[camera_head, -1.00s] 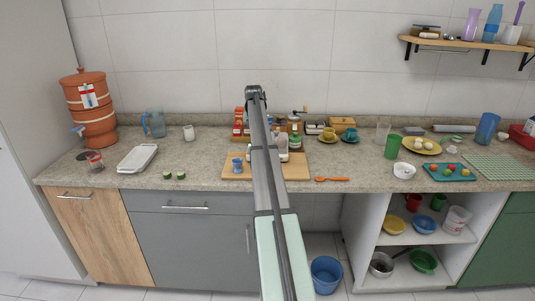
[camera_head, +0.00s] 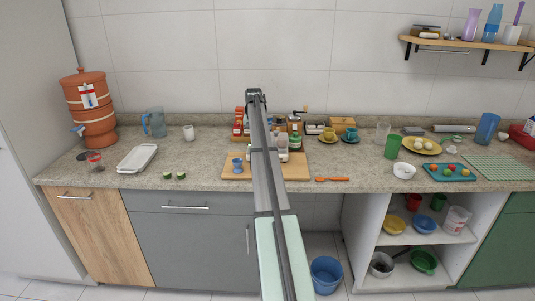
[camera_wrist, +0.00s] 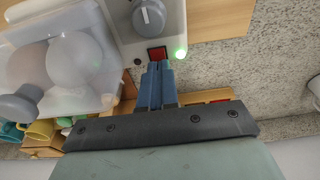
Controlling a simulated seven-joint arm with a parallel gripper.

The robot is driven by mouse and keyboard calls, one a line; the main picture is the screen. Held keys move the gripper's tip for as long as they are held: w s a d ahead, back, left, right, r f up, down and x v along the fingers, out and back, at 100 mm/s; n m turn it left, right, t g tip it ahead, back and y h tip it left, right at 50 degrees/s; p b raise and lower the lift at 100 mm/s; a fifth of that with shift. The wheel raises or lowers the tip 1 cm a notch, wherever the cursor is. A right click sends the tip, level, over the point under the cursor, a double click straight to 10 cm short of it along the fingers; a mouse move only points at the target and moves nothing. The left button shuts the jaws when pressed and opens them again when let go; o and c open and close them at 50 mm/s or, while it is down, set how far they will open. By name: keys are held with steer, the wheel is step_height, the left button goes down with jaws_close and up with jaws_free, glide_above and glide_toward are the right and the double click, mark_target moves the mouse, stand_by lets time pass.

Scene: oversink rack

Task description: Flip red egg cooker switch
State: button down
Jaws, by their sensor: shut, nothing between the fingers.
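In the wrist view the egg cooker has a pale body (camera_wrist: 120,18) with a grey round knob (camera_wrist: 149,17). Which way the switch is tipped is not clear. In the head view my arm hides the gripper and the switch.
A clear container (camera_wrist: 70,65) with rounded grey things inside lies left of the fingers. Cups (camera_wrist: 40,129) sit below it.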

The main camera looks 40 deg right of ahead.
steer(key=shift+f, duration=0.25)
steer(key=shift+r, duration=0.15)
steer(key=shift+r, duration=3.4)
steer(key=shift+w+a, duration=0.1)
